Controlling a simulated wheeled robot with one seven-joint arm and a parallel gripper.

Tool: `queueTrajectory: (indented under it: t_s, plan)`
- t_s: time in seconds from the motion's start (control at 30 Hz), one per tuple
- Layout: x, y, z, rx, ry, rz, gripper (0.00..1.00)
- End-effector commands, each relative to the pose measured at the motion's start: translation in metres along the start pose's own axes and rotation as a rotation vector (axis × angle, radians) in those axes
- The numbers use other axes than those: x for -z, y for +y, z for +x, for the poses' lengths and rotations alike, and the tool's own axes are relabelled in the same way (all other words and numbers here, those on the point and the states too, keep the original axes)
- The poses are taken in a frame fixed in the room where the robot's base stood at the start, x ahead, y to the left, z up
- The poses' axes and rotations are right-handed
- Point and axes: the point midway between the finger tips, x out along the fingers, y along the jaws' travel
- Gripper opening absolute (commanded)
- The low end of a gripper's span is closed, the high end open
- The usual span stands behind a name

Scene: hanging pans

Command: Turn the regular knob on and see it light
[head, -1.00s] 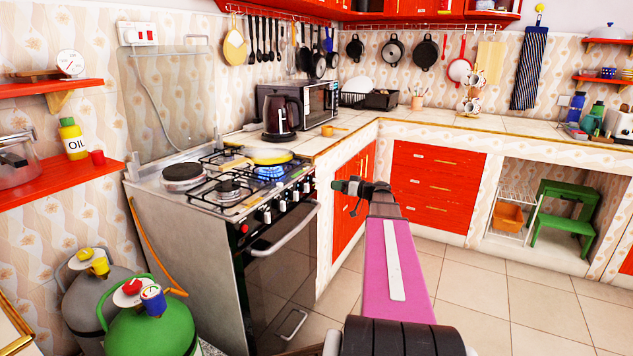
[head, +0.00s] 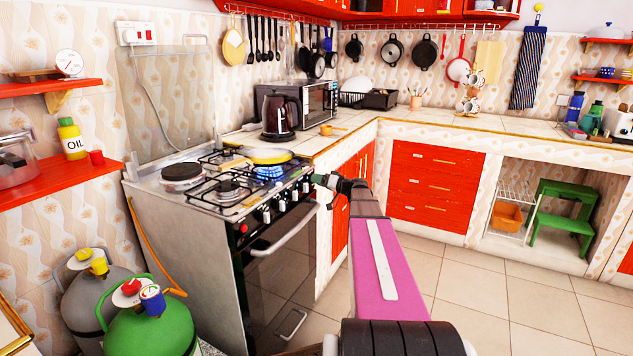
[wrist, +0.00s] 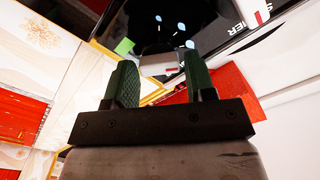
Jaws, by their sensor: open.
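The stove (head: 200,225) stands left of centre in the head view, with a row of knobs (head: 278,206) along its front edge. I cannot tell which one is the regular knob. My gripper (head: 318,180) is by the right end of the knob row, apparently not touching a knob.
A dark kettle (head: 281,117) and a microwave (head: 318,108) stand on the counter behind the stove. Red drawers (head: 436,185) are on the right. Gas cylinders (head: 150,325) stand at lower left. The tiled floor (head: 480,300) is clear.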

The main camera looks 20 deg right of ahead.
Motion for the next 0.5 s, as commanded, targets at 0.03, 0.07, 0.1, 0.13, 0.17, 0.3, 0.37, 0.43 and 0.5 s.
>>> queueTrajectory:
  t_s: [0.03,0.07,0.1,0.13,0.17,0.3,0.37,0.43,0.5]
  plan:
    - [0.0002,0.0003,0.0053,0.001,0.0,0.0,0.5]
    - [0.0001,0.0002,0.0073,0.0,0.0,0.0,0.5]
    - [0.0001,0.0001,0.0093,0.0,0.0,0.0,0.5]
    - [0.0,0.0,0.0104,0.0,0.0,0.0,0.5]
    - [0.0,0.0,0.0113,0.0,0.0,0.0,0.5]
    - [-0.0001,-0.0002,0.0123,-0.001,0.0,0.0,0.5]
    - [-0.0001,-0.0002,0.0122,-0.001,0.0,0.0,0.5]
    - [-0.0001,-0.0002,0.0121,-0.001,0.0,0.0,0.5]
    - [-0.0001,-0.0002,0.0121,-0.001,0.0,0.0,0.34]
